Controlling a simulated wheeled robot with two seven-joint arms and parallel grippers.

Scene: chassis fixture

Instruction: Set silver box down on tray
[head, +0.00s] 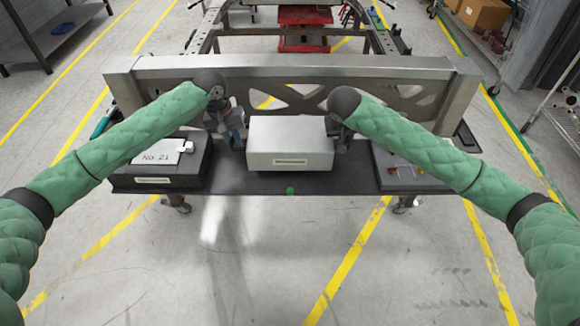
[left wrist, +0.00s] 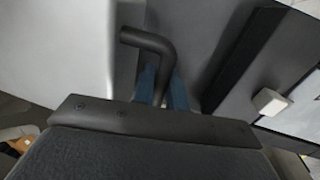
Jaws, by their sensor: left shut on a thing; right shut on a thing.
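The silver box (head: 290,145) is in the middle of the head view, between my two grippers, over the dark tray surface (head: 256,184). I cannot tell whether its underside touches that surface. My left gripper (head: 236,138) is at the box's left side, shut on a dark bent handle (left wrist: 155,42) that shows in the left wrist view beside the box's pale wall (left wrist: 60,50). My right gripper (head: 338,138) is at the box's right side, shut on that side; its fingertips are partly hidden by the arm.
A dark block (head: 190,172) with a "No. 21" card (head: 158,155) stands left of the box. Another dark block (head: 400,180) with small red-tipped items stands to the right, partly behind my right arm. A metal chassis beam (head: 290,68) runs behind the box.

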